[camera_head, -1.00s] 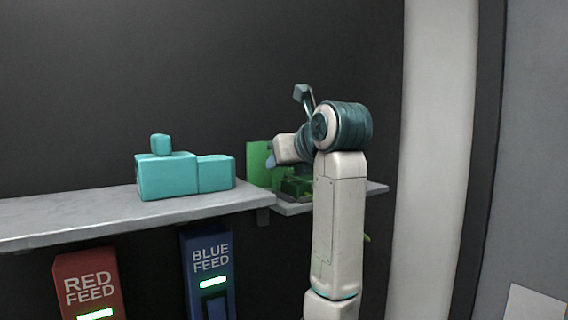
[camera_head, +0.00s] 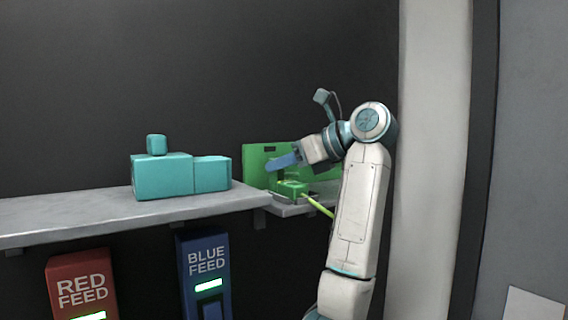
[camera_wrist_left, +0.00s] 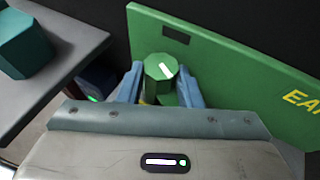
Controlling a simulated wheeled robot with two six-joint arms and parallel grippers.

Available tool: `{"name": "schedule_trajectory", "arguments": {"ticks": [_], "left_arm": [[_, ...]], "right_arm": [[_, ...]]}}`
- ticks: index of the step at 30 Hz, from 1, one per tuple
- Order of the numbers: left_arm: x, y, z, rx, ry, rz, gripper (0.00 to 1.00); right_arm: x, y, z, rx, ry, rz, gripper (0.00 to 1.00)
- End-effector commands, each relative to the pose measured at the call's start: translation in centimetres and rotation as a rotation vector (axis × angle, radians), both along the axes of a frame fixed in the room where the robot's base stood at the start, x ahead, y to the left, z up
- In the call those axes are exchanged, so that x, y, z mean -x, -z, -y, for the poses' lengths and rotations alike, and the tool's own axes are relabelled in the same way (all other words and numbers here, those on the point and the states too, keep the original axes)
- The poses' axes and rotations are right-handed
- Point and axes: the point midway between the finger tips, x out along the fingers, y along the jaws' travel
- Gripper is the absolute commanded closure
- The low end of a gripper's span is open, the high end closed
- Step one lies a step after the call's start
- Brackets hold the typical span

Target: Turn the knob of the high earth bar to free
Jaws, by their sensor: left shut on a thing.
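The green knob (camera_wrist_left: 159,68) has a flat many-sided top with a white pointer mark and sits between my blue fingertips in the left wrist view. My left gripper (camera_wrist_left: 158,84) is shut on it, one finger on each side. Its blue fingers also show in the head view (camera_head: 283,161), in front of the green earth panel (camera_head: 256,154). That panel stands upright behind the knob in the left wrist view (camera_wrist_left: 225,57), with part of a yellow label, "EA", at the right. I cannot read any position marks around the knob. My right gripper is not in view.
A grey shelf (camera_head: 70,216) holds teal blocks (camera_head: 162,176) left of the panel. A yellow-green cable (camera_head: 318,206) runs down from the green unit (camera_head: 292,189). Red (camera_head: 81,286) and blue (camera_head: 205,266) feed boxes hang below the shelf. A pale pillar stands at the right.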

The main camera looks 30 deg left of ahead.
Motion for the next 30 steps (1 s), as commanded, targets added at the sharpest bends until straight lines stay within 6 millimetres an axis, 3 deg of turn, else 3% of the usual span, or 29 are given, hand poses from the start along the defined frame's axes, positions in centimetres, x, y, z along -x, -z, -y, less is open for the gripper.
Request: {"name": "schedule_trajectory", "arguments": {"ticks": [13,14,17,30], "left_arm": [[0.01,-0.16,-0.03,-0.001,-0.012,0.002,0.91],[0.01,-0.16,-0.03,-0.001,-0.011,0.002,0.64],[0.01,-0.13,-0.02,-0.001,-0.012,0.002,0.46],[-0.03,-0.01,-0.02,0.0,-0.011,0.0,0.46]], "right_arm": [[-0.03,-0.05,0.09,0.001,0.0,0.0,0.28],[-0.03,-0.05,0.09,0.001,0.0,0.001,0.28],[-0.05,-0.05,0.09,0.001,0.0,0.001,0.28],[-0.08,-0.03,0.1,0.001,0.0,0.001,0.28]]}}
